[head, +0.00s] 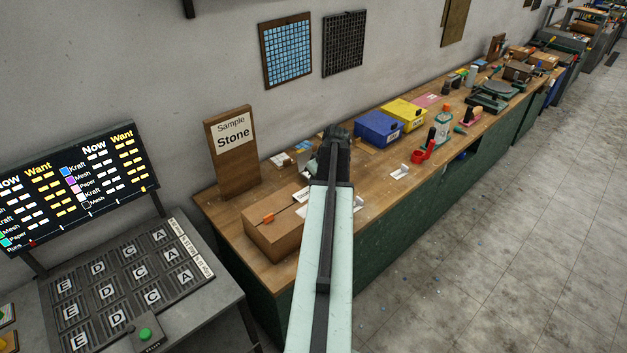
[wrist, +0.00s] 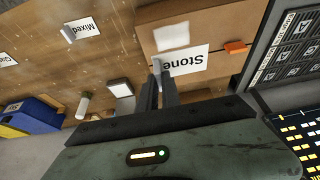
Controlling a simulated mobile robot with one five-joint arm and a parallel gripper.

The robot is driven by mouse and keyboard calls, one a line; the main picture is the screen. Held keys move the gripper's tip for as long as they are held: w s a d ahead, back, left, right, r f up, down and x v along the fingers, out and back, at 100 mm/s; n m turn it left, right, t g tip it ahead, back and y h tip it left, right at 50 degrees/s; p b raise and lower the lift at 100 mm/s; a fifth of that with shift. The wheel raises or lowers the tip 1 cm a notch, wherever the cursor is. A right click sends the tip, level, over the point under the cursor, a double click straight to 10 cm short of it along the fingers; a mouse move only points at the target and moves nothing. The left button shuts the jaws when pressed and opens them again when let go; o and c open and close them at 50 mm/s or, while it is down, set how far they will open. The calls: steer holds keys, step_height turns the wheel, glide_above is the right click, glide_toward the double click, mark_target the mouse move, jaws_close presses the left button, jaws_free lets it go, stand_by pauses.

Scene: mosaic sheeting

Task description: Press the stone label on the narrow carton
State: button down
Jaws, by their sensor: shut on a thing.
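The brown narrow carton (head: 272,232) lies at the near left end of the bench, with an orange tab on top. It also shows in the wrist view (wrist: 215,22), with a blank white patch on it. My gripper (wrist: 159,78) is shut on the small grey grip of the white stone label (wrist: 186,60), printed "Stone". The label overlaps the carton's edge in the wrist view; I cannot tell whether it touches. In the head view my arm hides my fingers and part of the carton.
A "Sample Stone" sign (head: 232,140) stands behind the carton. A "Mixed" label (wrist: 84,28) lies on the bench. A blue bin (head: 378,128) and a yellow bin (head: 404,113) stand farther along. A button console (head: 135,275) and lit screen (head: 78,185) are at left.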

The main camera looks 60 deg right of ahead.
steer(key=shift+f+b, duration=3.6)
steer(key=shift+f, duration=0.25)
steer(key=shift+f, duration=0.2)
steer(key=c, duration=1.5)
jaws_free()
steer(key=p+v, duration=0.7)
steer(key=v, duration=0.1)
